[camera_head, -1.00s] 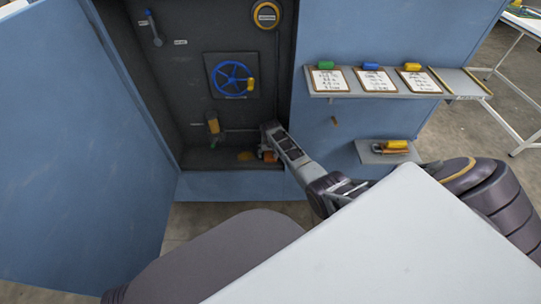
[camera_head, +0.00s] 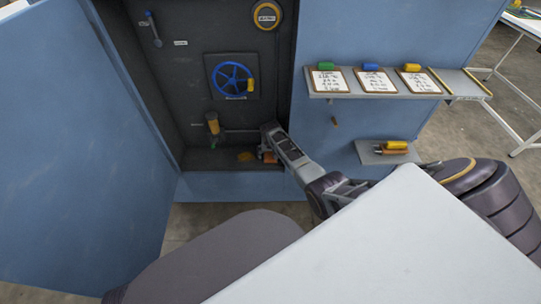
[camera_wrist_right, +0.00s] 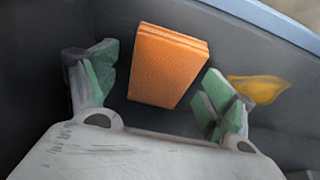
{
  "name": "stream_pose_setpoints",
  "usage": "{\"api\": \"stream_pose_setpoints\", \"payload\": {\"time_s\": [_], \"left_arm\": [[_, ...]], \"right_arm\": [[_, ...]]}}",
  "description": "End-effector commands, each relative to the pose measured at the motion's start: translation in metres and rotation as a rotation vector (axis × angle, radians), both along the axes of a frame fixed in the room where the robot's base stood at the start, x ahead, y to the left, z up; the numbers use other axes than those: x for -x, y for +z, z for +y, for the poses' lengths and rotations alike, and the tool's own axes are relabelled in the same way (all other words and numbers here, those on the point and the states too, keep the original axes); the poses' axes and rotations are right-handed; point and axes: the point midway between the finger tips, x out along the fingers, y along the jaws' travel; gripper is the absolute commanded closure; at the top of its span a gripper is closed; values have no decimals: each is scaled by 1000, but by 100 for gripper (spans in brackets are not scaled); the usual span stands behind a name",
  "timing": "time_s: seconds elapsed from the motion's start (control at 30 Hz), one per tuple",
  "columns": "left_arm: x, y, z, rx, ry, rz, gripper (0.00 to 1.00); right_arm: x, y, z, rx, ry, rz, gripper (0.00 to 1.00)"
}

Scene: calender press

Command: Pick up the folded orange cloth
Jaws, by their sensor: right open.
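The folded orange cloth (camera_wrist_right: 168,66) lies on the dark floor of the press cabinet. In the right wrist view it is between the two green-padded fingers of my right gripper (camera_wrist_right: 157,90), with a gap on each side. The gripper is open and the cloth does not look gripped. In the head view the right gripper (camera_head: 268,150) reaches into the lower right of the cabinet recess, and the orange cloth (camera_head: 269,158) shows only as a small patch, partly hidden by it. My left gripper is not in view.
A yellow-orange patch (camera_head: 246,156) lies on the cabinet floor beside the gripper. A blue handwheel (camera_head: 231,77) and an amber container (camera_head: 213,124) are on the back wall. A shelf with clipboards (camera_head: 376,80) and a small shelf (camera_head: 376,157) are on the right.

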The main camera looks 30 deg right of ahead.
Motion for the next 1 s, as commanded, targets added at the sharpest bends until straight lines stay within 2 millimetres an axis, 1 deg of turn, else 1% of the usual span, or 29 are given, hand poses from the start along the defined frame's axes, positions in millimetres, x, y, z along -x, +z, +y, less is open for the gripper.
{"api": "stream_pose_setpoints", "payload": {"time_s": [0.33, 0.37, 0.7, 1.0], "left_arm": [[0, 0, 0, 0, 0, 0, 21], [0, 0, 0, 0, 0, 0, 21], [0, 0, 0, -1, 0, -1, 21], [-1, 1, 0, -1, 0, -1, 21]], "right_arm": [[0, -1, 0, 0, 0, 0, 17], [0, -1, 0, 0, 0, 0, 20], [0, -1, 0, -1, 0, 1, 62], [1, -2, 0, 0, 0, 2, 63]]}}
